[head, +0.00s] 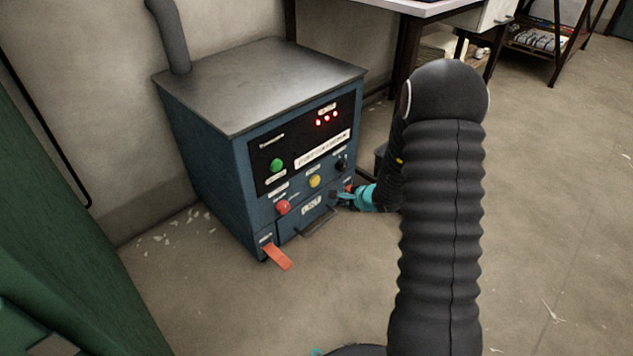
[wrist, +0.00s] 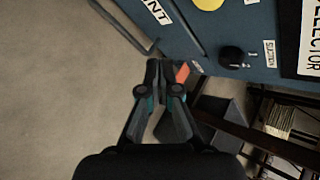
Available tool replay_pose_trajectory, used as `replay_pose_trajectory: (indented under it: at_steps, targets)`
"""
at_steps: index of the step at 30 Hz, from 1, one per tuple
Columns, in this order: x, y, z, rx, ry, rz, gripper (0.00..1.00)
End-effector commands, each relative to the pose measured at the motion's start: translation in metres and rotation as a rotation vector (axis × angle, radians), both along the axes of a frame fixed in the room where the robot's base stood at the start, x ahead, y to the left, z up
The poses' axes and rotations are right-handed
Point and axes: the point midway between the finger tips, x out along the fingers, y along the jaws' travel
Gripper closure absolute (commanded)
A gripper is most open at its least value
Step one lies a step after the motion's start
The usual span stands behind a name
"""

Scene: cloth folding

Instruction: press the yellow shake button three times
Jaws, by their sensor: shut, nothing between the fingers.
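The yellow button (head: 314,181) is a round button on the front of the blue machine (head: 205,155), below the black panel. In the wrist view the yellow button (wrist: 208,4) is cut off by the top edge. My gripper (head: 340,196) is shut and empty, in front of the lower right of the machine's front, right of and below the yellow button. In the wrist view my gripper's fingertips (wrist: 160,68) are together and apart from the yellow button. I cannot tell whether they touch the machine.
Near the yellow button are a green button (head: 276,165), a red button (head: 283,207) and a black knob (head: 341,164). Red lights (head: 326,118) glow on the panel. A drawer handle (head: 319,222) and an orange tab (head: 277,257) stick out low. A table (head: 415,5) stands behind right.

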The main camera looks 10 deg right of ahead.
Motion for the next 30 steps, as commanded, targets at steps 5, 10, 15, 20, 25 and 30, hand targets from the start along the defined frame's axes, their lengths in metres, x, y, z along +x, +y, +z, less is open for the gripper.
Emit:
replay_pose_trajectory:
  at_steps: [5,10,15,20,25,30]
  targets:
    - [0.001,-0.005,-0.008,0.005,0.011,-0.027,1.0]
    - [0.001,-0.005,-0.008,0.005,0.011,-0.025,1.0]
    - [0.003,-0.003,-0.007,0.004,0.01,-0.025,1.0]
    - [0.012,0.004,-0.005,0.004,0.01,-0.023,1.0]
    - [0.029,0.017,-0.004,0.004,0.011,-0.023,1.0]
    - [0.046,0.03,-0.004,0.004,0.01,-0.022,1.0]
